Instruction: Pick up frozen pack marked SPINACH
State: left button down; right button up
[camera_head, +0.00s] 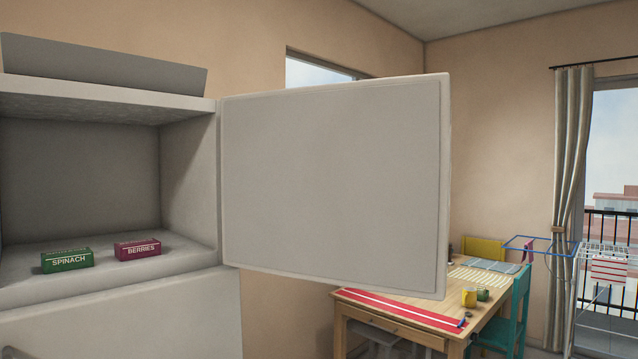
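The green box-shaped pack marked SPINACH (67,261) lies on the floor of the open freezer compartment (85,185) at the left. A dark red pack marked BERRIES (138,249) lies to its right, with a small gap between them. Both packs lie with their labelled sides facing me. Neither of my grippers shows in the head view. A small dark shape at the bottom left corner is too cut off to identify.
The freezer door (335,185) stands wide open to the right of the compartment. Beyond it are a wooden table (400,301) with a yellow mug (469,296), a teal chair (515,315) and a drying rack (602,290). The compartment around the packs is otherwise clear.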

aim_at(58, 261)
jog(key=i+l+u, duration=0.9)
jog(key=l, duration=0.15)
jog(key=i+l+u, duration=0.2)
jog(key=l+u, duration=0.25)
jog(key=l, duration=0.25)
jog(key=i+l+u, duration=0.15)
jog(key=l+u, duration=0.3)
jog(key=l, duration=0.3)
jog(key=l+u, duration=0.45)
jog(key=l, duration=0.35)
jog(key=k+l+u, duration=0.15)
jog(key=l+u, duration=0.3)
jog(key=l, duration=0.35)
